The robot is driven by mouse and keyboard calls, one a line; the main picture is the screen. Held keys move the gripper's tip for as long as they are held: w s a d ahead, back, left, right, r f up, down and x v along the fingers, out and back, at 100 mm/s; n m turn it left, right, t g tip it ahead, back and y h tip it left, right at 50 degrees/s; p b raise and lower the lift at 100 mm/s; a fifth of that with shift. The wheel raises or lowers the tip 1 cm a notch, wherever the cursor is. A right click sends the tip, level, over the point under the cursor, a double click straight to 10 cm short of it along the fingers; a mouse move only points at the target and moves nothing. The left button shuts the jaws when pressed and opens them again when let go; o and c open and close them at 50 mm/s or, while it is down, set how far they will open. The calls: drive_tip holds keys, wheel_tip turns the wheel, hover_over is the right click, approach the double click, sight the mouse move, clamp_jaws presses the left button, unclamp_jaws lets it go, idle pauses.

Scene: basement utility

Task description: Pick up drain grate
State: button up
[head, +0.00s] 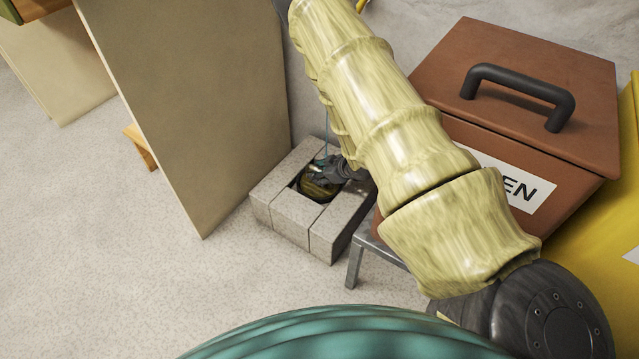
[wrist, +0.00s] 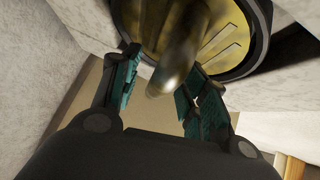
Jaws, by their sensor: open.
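The drain grate (head: 316,191) is a round, brass-coloured disc low inside a square surround of grey blocks, partly hidden by my gripper in the head view. In the wrist view the grate (wrist: 225,50) fills the upper part, with slots, a dark rim and a blurred knob (wrist: 178,62) standing out from its middle. My gripper (wrist: 158,84) is open, with its teal-padded fingers on either side of the knob. I cannot tell whether either finger touches it. In the head view my gripper (head: 326,170) reaches down into the opening of the surround.
The grey block surround (head: 290,212) closely encloses the opening. A tan panel (head: 200,100) stands to its left. A brown lidded box (head: 505,135) with a black handle sits on a metal stand (head: 355,265) to the right. A yellow container (head: 610,215) is beyond. The floor in front is clear.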

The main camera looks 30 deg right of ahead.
drive_tip(key=shift+r, duration=0.1)
clamp_jaws()
